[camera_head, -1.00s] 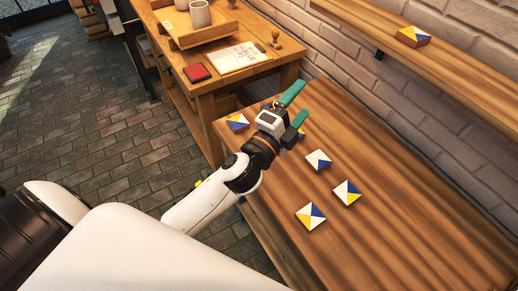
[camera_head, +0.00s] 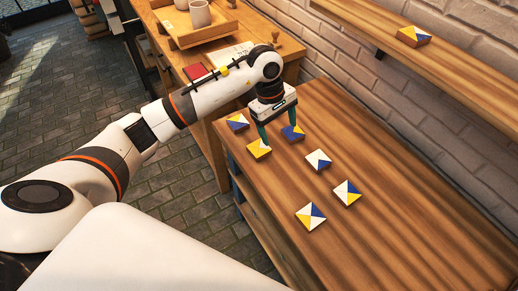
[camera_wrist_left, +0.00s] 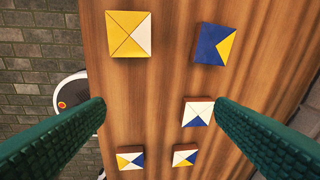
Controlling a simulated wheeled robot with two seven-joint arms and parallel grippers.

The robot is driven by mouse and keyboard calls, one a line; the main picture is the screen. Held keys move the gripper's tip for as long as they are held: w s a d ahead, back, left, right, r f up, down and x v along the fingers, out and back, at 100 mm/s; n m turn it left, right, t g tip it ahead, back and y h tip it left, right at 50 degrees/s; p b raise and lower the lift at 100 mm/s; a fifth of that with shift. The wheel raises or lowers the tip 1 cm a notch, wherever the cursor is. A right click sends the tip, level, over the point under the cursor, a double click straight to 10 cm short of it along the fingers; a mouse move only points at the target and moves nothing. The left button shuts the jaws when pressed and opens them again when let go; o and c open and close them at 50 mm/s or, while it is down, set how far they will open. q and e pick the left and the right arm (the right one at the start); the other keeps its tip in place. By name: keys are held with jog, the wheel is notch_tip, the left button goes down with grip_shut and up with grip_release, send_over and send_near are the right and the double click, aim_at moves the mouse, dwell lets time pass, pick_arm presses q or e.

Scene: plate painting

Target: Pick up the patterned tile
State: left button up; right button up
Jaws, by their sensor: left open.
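Several patterned square tiles lie flat on the wooden table; which one the task means cannot be told. In the head view they are a mostly yellow tile with white (camera_head: 259,149), a blue and yellow tile (camera_head: 294,133), a white and blue tile (camera_head: 318,160), two yellow-white-blue tiles (camera_head: 347,193) (camera_head: 310,216) and another mixed tile (camera_head: 237,122). My left gripper (camera_head: 278,132) points down, open and empty, near the yellow and the blue-yellow tiles. In the left wrist view its green fingers (camera_wrist_left: 160,105) are wide apart; the yellow tile (camera_wrist_left: 128,34) and blue-yellow tile (camera_wrist_left: 213,44) lie beyond them.
Another tile (camera_head: 413,36) sits on a wall shelf (camera_head: 470,75) at upper right. A side bench (camera_head: 285,70) behind holds a tray (camera_head: 180,33) with cups, a paper, a red pad (camera_head: 196,71) and a stamp. The table's right part is bare.

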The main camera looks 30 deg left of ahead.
pick_arm(q)
jog(key=a+y, duration=0.2)
jog(key=a, duration=0.3)
jog(key=p, duration=0.2)
send_over(259, 148)
jog(key=f, duration=0.4)
jog(key=shift+w+d+f, duration=0.15)
jog(key=shift+w+f, duration=0.05)
jog(key=shift+f, duration=0.2)
jog(key=f, duration=0.1)
jog(key=f+p, duration=0.1)
jog(key=f, duration=0.3)
jog(key=shift+s+f+p, duration=0.25)
jog(key=shift+p, duration=0.05)
jog(key=shift+a+f, duration=0.2)
jog(key=shift+f, duration=0.1)
jog(key=shift+w, duration=0.1)
jog(key=shift+c, duration=0.6)
jog(key=c, duration=1)
